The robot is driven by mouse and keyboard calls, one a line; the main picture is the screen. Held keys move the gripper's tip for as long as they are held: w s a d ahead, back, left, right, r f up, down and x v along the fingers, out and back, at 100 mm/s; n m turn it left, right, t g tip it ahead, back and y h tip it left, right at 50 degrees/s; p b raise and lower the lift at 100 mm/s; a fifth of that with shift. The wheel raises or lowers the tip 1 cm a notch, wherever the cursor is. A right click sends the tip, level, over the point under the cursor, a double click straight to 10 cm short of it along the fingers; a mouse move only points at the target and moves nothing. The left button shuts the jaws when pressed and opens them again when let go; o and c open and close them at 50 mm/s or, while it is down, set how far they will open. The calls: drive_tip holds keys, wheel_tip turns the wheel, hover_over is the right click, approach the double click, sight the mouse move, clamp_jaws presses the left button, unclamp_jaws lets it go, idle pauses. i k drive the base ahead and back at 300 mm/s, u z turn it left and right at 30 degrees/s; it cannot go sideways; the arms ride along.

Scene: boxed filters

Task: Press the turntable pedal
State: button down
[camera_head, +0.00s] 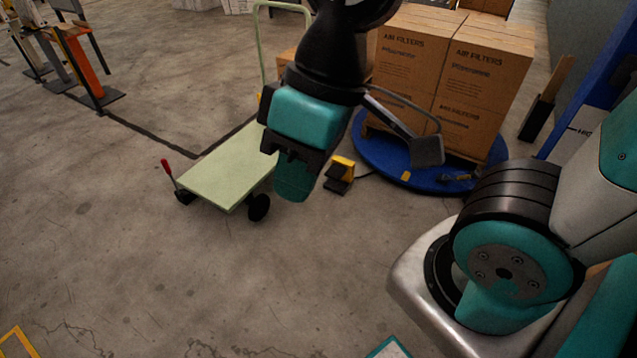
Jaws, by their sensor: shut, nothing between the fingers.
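The turntable (380,161) is a round blue disc on the floor at centre right, bearing stacked cardboard boxes marked AIR FILTERS (483,66). A small yellow and black pedal (341,173) sits on the floor just left of the turntable, with a dark cable running toward the disc. My gripper (293,192) hangs from my arm at upper centre, pointing down. It is shut and empty. In the picture it is just left of the pedal and appears apart from it; its height above the floor is hard to judge.
A pale green platform cart (222,172) with an upright handle stands left of my gripper, partly behind it. An orange and black stand (83,62) is at upper left. A blue post (598,85) rises at right.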

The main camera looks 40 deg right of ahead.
sight(336, 173)
drive_tip(key=z, duration=0.85)
drive_tip(key=i, duration=1.65)
drive_tip(key=u, duration=0.35)
